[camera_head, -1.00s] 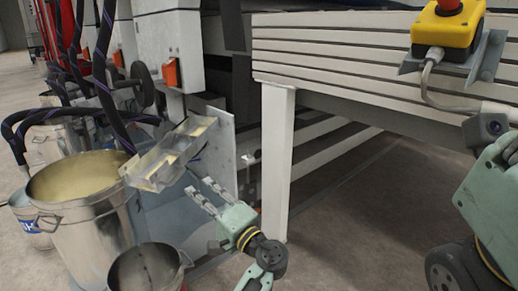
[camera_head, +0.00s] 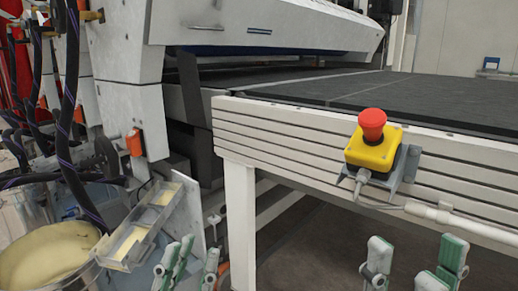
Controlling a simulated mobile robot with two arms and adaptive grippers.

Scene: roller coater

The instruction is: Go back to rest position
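My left gripper (camera_head: 191,264) shows at the bottom edge, left of centre. Its pale green and grey fingers point up with a gap between them and nothing in it. My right gripper (camera_head: 415,266) shows at the bottom right, its fingers wide apart and empty. Both grippers' bases and the arms behind them are out of view below. The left gripper is just below and right of a metal tray (camera_head: 128,246). The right gripper is below the yellow emergency-stop box (camera_head: 371,150) with its red button.
A metal bucket of cream-coloured liquid (camera_head: 45,254) stands at the lower left, beside dark hoses (camera_head: 70,165). The roller coater's conveyor frame (camera_head: 300,142) crosses in front, on a white leg (camera_head: 240,225). A grey pipe (camera_head: 445,218) runs along the frame's lower right.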

